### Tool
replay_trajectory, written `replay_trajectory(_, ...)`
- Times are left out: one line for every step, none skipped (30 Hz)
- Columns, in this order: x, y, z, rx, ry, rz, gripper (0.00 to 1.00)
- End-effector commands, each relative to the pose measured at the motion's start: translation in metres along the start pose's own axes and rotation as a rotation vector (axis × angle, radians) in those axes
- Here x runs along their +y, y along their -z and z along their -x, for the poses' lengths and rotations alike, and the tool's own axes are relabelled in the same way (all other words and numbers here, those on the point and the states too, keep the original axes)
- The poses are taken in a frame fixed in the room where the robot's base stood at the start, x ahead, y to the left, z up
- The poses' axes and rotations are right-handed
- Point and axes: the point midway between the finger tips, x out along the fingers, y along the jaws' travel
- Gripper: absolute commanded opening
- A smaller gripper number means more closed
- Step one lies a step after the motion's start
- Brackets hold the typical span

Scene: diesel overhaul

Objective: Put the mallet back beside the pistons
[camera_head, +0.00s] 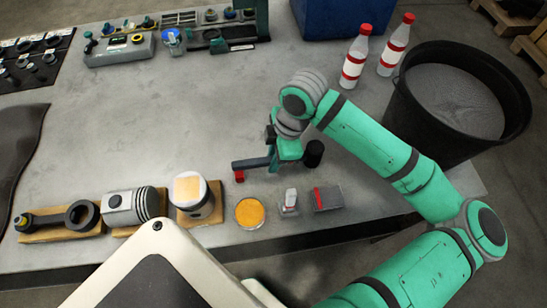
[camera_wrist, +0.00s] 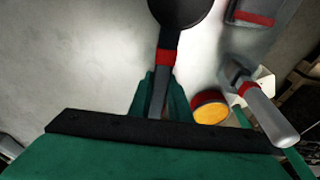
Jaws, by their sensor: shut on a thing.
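My gripper (camera_head: 288,152) is over the middle front of the grey workbench. In the wrist view my gripper (camera_wrist: 158,100) is shut on the grey handle of the mallet (camera_wrist: 166,57), just below a red collar. The mallet's black round head points away from my fingers. In the head view the mallet head (camera_head: 314,152) shows at the right of my gripper; its height above the bench is hard to tell. One piston (camera_head: 125,206) lies on a wooden block at the front left. Another piston (camera_head: 192,194) stands upright to its right. Both are left of my gripper.
A connecting rod (camera_head: 50,221) lies at the far left. Right of the pistons are an orange-topped tin (camera_head: 249,212), a small grey tool (camera_head: 289,203) and a grey box (camera_head: 328,198) with red. Two bottles (camera_head: 356,58) and a black bin (camera_head: 400,85) are at the right. The bench middle is clear.

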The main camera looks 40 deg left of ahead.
Motion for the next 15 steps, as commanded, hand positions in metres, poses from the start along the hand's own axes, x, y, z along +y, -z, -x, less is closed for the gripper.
replay_trajectory(0.0, 0.0, 0.0, 0.0, -0.001, 0.0, 0.0)
replay_trajectory(0.0, 0.0, -0.001, 0.0, -0.001, 0.0, 0.0)
replay_trajectory(0.0, 0.0, -0.001, 0.0, 0.0, 0.0, 0.0)
replay_trajectory(0.0, -0.001, -0.002, 0.001, 0.0, 0.0, 0.0)
replay_trajectory(0.0, -0.001, -0.003, 0.001, 0.0, 0.0, 0.0)
replay_trajectory(0.0, -0.001, -0.004, 0.001, 0.0, 0.0, 0.0)
replay_trajectory(0.0, -0.001, -0.005, 0.001, 0.0, 0.0, 0.0)
replay_trajectory(0.0, -0.002, -0.006, 0.001, -0.001, 0.0, 0.0)
replay_trajectory(0.0, -0.002, -0.007, 0.001, -0.001, 0.0, 0.0)
replay_trajectory(0.0, -0.002, -0.008, 0.001, -0.001, 0.0, 0.0)
replay_trajectory(0.0, -0.002, -0.009, 0.001, -0.001, 0.0, 0.0)
replay_trajectory(0.0, -0.003, -0.01, 0.001, -0.001, 0.0, 0.0)
replay_trajectory(0.0, -0.003, -0.011, 0.001, -0.001, 0.0, 0.0)
replay_trajectory(0.0, -0.003, -0.013, 0.001, -0.001, 0.0, 0.0)
replay_trajectory(0.0, -0.003, -0.014, 0.001, -0.001, 0.0, 0.0)
